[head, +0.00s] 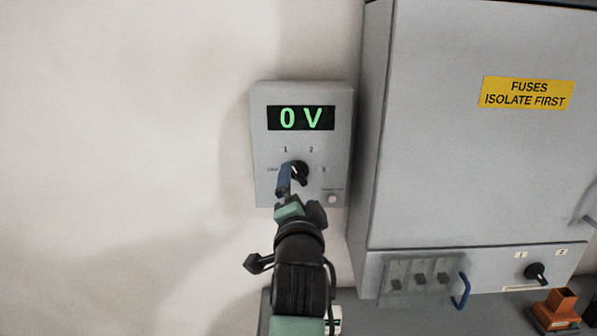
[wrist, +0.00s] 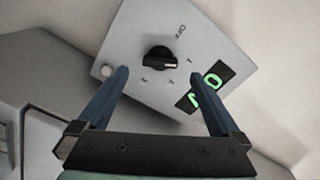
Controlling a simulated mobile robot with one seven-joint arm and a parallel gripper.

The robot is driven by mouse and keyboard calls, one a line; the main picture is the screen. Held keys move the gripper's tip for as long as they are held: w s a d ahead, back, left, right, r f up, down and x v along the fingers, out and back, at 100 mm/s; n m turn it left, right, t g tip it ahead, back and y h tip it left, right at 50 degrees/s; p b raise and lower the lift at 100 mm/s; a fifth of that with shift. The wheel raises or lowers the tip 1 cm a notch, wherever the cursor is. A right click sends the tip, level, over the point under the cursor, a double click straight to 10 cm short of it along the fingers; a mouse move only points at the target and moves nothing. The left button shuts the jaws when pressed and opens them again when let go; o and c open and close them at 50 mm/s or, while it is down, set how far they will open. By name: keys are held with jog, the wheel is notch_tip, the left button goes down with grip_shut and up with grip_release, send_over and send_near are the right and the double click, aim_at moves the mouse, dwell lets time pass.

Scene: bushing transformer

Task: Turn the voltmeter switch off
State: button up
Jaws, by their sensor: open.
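The voltmeter (head: 262,140) is a grey wall box with a green "0 V" display (head: 301,118). Its black rotary switch (head: 300,173) is partly hidden by my gripper (head: 286,172) in the head view. Labels 1, 2, 3 and OFF surround the switch, with OFF on its left in the head view. In the wrist view the switch (wrist: 157,58) shows whole; its white mark points right, roughly toward 1. My gripper (wrist: 159,72) is open, its blue fingers on either side of the switch in that view. I cannot tell how far the fingertips are from the panel.
A large grey cabinet (head: 440,150) with a yellow "FUSES ISOLATE FIRST" label stands close right of the voltmeter. Below are a blue handle (head: 461,291), another switch (head: 537,273) and an orange block (head: 556,311). The wall to the left is clear.

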aim_at(299, 176)
jog(key=shift+w+p, duration=0.7)
jog(key=shift+w, duration=2.1)
jog(key=shift+c, duration=0.2)
jog(key=c, duration=1.3)
jog(key=shift+c, duration=0.2)
jog(key=n+b, duration=0.3)
jog(key=n, duration=0.2)
jog(key=shift+f, duration=0.1)
jog(key=n+b, duration=0.2)
jog(key=n, duration=0.4)
jog(key=shift+n, duration=0.4)
